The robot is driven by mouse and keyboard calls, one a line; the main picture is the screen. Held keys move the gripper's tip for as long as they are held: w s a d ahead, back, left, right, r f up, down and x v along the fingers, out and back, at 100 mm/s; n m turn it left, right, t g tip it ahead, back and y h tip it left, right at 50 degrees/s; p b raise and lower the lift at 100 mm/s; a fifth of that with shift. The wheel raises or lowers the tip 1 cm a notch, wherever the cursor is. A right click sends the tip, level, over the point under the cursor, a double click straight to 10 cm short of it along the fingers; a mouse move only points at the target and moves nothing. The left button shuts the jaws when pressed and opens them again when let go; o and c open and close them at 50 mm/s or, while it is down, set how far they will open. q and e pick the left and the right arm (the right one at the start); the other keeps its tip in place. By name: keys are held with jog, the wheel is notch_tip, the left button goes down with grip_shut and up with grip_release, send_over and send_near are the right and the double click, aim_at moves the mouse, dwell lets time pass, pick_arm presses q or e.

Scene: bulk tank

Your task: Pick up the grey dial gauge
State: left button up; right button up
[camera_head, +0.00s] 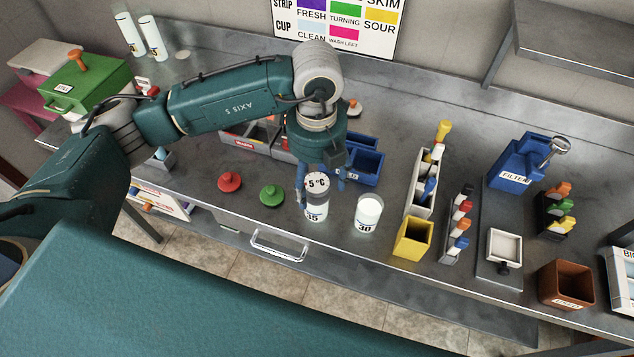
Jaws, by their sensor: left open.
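The dial gauge (317,182) shows a round white face reading "5 °C". It is at the mouth of a white jar marked 15 (316,210), near the front edge of the steel bench. My left gripper (321,188) points down over the jar, open, with its blue fingers on either side of the gauge. I cannot tell whether the fingers touch it. The gripper body hides what is just behind the gauge. My right gripper is not in view.
A jar marked 30 (368,214) stands close on the right. Red (229,182) and green (271,195) lids lie on the left. A blue bin (366,163) is just behind, and a yellow box (412,239) is farther right. A drawer handle (279,245) projects below the bench edge.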

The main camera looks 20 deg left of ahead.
pick_arm(q)
jog(key=shift+s+f, duration=0.1)
jog(key=shift+f, duration=0.8)
jog(key=shift+c, duration=0.5)
jog(key=c, duration=0.9)
jog(key=shift+c, duration=1.2)
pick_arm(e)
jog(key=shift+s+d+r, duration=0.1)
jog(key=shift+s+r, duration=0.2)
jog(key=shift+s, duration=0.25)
